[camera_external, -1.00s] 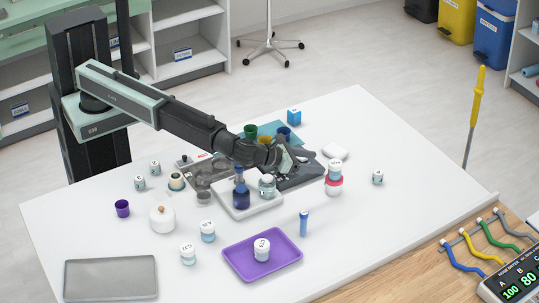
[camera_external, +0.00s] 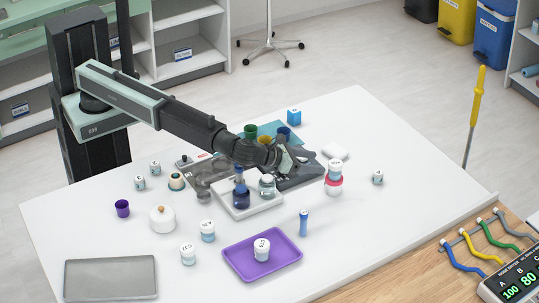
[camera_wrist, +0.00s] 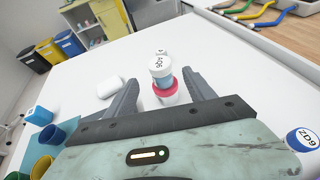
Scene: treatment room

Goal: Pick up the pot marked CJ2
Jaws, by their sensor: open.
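Several small white-lidded pots stand on the white table; most labels are too small to read surely. A pot at the front left (camera_external: 188,257) may read CJ2, but I cannot be certain. Another pot (camera_external: 262,253) stands on the purple tray (camera_external: 235,262), its label unclear. A pot reading about AQ6 (camera_wrist: 161,70) sits on a pink-red item (camera_wrist: 166,93); the same stack shows in the external view (camera_external: 334,172). My gripper (camera_external: 303,156) is open and empty above the table, left of this stack. In the wrist view its fingers (camera_wrist: 160,82) spread either side of the stack, apart from it.
Under my arm are a white tray (camera_external: 252,208) with bottles and a dark device. Coloured cups (camera_external: 250,131) stand behind it. A blue tube (camera_external: 303,223), white jar (camera_external: 163,219), purple cup (camera_external: 122,208) and grey tray (camera_external: 110,278) stand forward. The right front table is clear.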

